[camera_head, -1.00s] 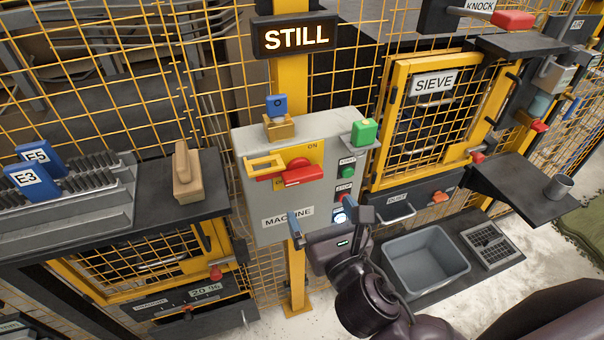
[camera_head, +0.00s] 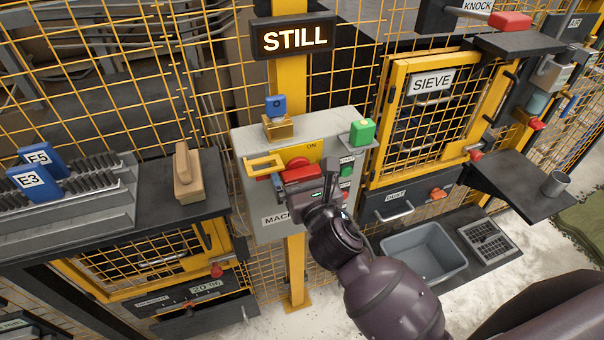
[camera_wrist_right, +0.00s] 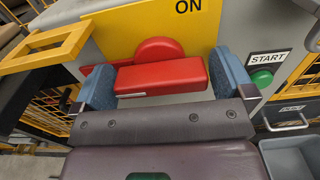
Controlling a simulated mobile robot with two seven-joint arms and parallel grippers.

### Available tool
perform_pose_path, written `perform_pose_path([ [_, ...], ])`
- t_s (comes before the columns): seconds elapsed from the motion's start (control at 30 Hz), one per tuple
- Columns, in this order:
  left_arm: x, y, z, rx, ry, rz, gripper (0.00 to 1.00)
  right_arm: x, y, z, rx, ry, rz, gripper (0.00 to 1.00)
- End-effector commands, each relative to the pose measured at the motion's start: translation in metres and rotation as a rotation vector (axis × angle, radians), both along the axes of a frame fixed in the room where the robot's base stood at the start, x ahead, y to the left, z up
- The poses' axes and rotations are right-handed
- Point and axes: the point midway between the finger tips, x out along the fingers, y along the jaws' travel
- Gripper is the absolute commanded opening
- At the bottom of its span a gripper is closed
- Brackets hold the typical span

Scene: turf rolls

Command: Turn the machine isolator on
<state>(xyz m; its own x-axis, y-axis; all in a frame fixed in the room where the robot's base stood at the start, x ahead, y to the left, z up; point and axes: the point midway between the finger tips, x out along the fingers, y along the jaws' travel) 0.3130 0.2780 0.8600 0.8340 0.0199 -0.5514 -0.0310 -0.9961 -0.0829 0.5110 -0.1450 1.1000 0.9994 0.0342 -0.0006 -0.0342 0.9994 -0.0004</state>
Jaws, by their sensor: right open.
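The machine isolator is a red handle with a round hub (camera_wrist_right: 160,48) on a yellow plate (camera_wrist_right: 120,30) marked ON at the top. Its bar (camera_wrist_right: 160,77) lies level below the hub in the right wrist view. The plate is on the grey MACHINE box (camera_head: 247,190). My right gripper (camera_head: 303,177) is at the handle, open, with one blue-grey finger (camera_wrist_right: 97,88) at the bar's left end and the other (camera_wrist_right: 230,72) at its right end. I cannot tell whether they touch it. The gripper hides part of the handle and MACHINE label. My left gripper is not in view.
A yellow hasp (camera_head: 265,163) sticks out left of the handle. A green START button (camera_wrist_right: 262,78) is close on the right. A blue padlock-like block (camera_head: 276,105) and a green block (camera_head: 362,132) are on the box. A grey bin (camera_head: 425,255) stands below right.

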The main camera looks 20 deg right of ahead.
Motion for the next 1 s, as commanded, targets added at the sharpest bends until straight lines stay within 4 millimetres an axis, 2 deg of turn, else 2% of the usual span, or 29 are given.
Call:
perform_pose_path([
  [0.07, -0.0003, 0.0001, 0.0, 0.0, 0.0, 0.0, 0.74, -0.0001, 0.0, 0.0001, 0.0, 0.0, 0.0, 1.0],
  [0.33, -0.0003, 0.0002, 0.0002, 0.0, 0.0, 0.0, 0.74, -0.0003, 0.0, 0.0001, 0.0, 0.0, 0.0, 0.61],
  [0.67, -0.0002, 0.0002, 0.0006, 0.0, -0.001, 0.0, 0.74, -0.0003, -0.0001, 0.0002, 0.05, 0.002, 0.0, 0.61],
  [1.0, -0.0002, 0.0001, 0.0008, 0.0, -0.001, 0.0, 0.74, -0.0003, -0.0001, 0.0006, 0.289, 0.009, 0.0, 0.61],
])
